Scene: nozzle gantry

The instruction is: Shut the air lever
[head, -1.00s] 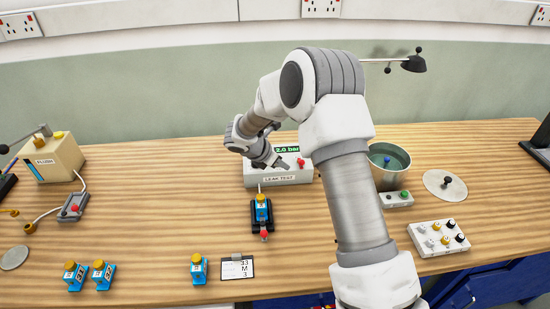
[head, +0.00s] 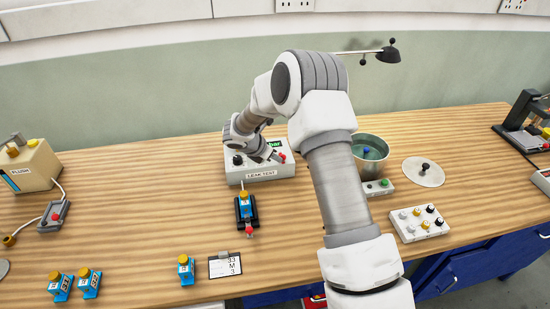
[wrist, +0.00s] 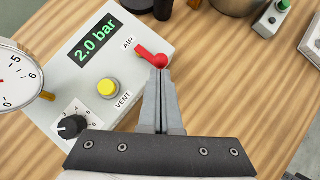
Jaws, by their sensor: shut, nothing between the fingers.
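The air lever is a red handle (wrist: 151,56) beside the word AIR on the leak test box (wrist: 75,90). In the wrist view my gripper (wrist: 160,72) is shut and empty, its tips at or very near the lever's lower right end. I cannot tell whether they touch. The box display (wrist: 97,41) reads 2.0 bar. A yellow VENT button (wrist: 108,89) and a black knob (wrist: 72,126) are on the same box. In the head view the lever (head: 282,157) shows as a small red spot next to my gripper (head: 275,155).
A round gauge (wrist: 14,78) stands left of the box. A blue nozzle in a black holder (head: 246,210) sits in front of the box. A metal pot (head: 370,155) and a button box (head: 378,188) stand to the right. Bare wood lies right of the lever.

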